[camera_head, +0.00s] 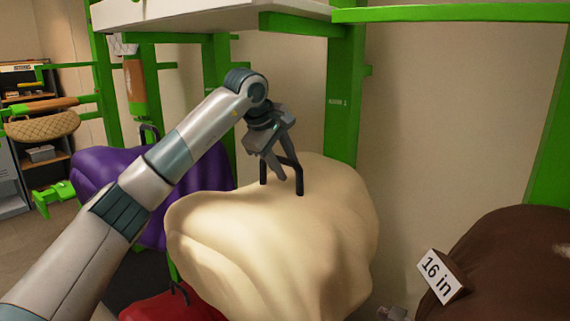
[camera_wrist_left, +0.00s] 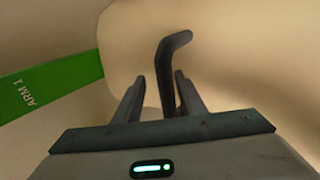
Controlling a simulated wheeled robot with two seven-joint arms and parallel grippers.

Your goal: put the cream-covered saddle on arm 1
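The cream-covered saddle (camera_head: 275,235) hangs in the middle of the head view, in front of the green post (camera_head: 343,130) labelled ARM 1. What bears the saddle from below is hidden. A black bent handle (camera_head: 299,178) stands on its top. My left gripper (camera_head: 284,170) is at this handle, pointing down. In the left wrist view, its two fingers (camera_wrist_left: 156,95) are apart, with the handle (camera_wrist_left: 166,75) rising between or just beyond them, closer to the right finger. I see no clear grip on it. The ARM 1 post (camera_wrist_left: 50,82) shows at the left there.
A purple-covered saddle (camera_head: 105,180) is behind my left arm. A red one (camera_head: 170,305) is below. A small grey part (camera_head: 397,313), perhaps my right gripper, shows at the bottom edge.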

